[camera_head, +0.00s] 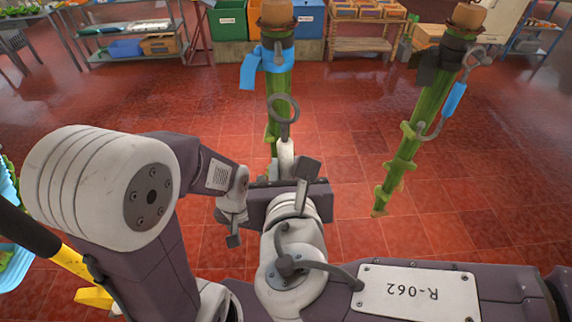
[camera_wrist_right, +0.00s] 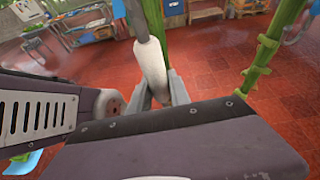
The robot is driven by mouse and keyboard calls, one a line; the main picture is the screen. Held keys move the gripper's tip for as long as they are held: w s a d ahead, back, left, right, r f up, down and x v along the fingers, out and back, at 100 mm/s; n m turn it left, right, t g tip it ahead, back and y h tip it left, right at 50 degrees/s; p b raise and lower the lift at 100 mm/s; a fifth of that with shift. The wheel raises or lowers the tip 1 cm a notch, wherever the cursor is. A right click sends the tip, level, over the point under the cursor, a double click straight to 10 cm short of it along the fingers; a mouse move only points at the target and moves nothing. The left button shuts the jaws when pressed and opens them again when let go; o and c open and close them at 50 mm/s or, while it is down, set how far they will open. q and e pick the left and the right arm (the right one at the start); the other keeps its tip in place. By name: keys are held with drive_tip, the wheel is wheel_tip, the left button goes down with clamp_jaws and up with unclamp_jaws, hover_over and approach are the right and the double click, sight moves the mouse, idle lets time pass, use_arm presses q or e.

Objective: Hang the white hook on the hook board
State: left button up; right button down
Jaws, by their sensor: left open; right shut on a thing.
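The white hook (camera_head: 287,151) has a white handle and a grey ring at its top. It stands upright in front of the left green stem. My right gripper (camera_head: 287,178) is shut on its handle; in the right wrist view the white handle (camera_wrist_right: 150,65) sits between the two grey fingers. My left gripper (camera_head: 233,212) is open, below and left of the hook; its fingers are mostly hidden. A second hook (camera_head: 455,99), grey with a blue grip, is at the right stem. I cannot make out a hook board.
My arms are close together. Shelves and bins (camera_head: 228,20) stand far back. Red floor is open at the right.

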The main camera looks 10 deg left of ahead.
drive_tip(key=shift+s+d, duration=0.15)
drive_tip(key=shift+s, duration=0.6)
drive_tip(key=s+d+p, duration=0.1)
drive_tip(key=s+d, duration=0.1)
drive_tip(key=s, duration=0.4)
drive_tip(key=shift+s, duration=0.4)
